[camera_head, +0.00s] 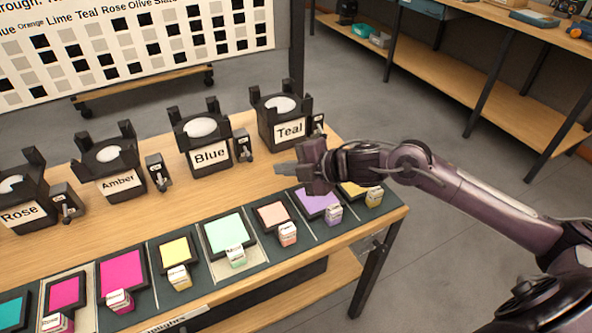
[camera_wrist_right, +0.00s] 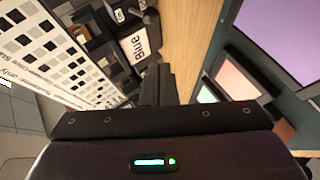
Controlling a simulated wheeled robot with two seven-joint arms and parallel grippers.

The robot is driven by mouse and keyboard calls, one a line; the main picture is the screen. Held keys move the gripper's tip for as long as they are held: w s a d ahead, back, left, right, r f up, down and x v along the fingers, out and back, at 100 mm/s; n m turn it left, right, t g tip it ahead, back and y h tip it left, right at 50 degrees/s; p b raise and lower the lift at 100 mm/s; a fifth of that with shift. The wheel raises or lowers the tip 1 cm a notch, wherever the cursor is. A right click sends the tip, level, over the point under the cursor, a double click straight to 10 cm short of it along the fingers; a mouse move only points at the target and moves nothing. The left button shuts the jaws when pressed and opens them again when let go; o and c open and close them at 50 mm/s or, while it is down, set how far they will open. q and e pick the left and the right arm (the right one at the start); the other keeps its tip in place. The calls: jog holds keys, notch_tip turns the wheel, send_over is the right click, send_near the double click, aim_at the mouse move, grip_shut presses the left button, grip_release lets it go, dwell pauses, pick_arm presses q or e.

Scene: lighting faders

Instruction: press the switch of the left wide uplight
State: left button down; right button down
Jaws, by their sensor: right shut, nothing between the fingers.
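Black uplights stand in a row along the back of the wooden table, labelled Rose (camera_head: 22,214), Amber (camera_head: 117,184), Blue (camera_head: 210,155) and Teal (camera_head: 290,130). Small black switch boxes stand at their right sides: by Rose (camera_head: 66,204), Amber (camera_head: 158,173), Blue (camera_head: 242,147) and Teal (camera_head: 318,125). I cannot tell which is the left wide one. My right gripper (camera_head: 284,170) is shut and empty, in front of Teal and right of the Blue switch. In the right wrist view its dark fingers (camera_wrist_right: 160,86) point toward the Blue label (camera_wrist_right: 141,43). My left gripper is out of view.
Coloured gel squares with small labelled blocks, such as a mint one (camera_head: 226,232) and a purple one (camera_head: 317,203), line the table's front. A patterned board (camera_head: 130,45) stands behind. A workbench (camera_head: 470,85) is at the back right. Bare wood (camera_head: 130,225) separates uplights and gels.

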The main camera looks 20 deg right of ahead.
jog(key=shift+s+a+v, duration=0.1)
jog(key=shift+a+v, duration=0.05)
jog(key=shift+v, duration=0.6)
jog(key=shift+s+a+v, duration=0.1)
jog(key=shift+v, duration=0.6)
jog(key=shift+s, duration=0.1)
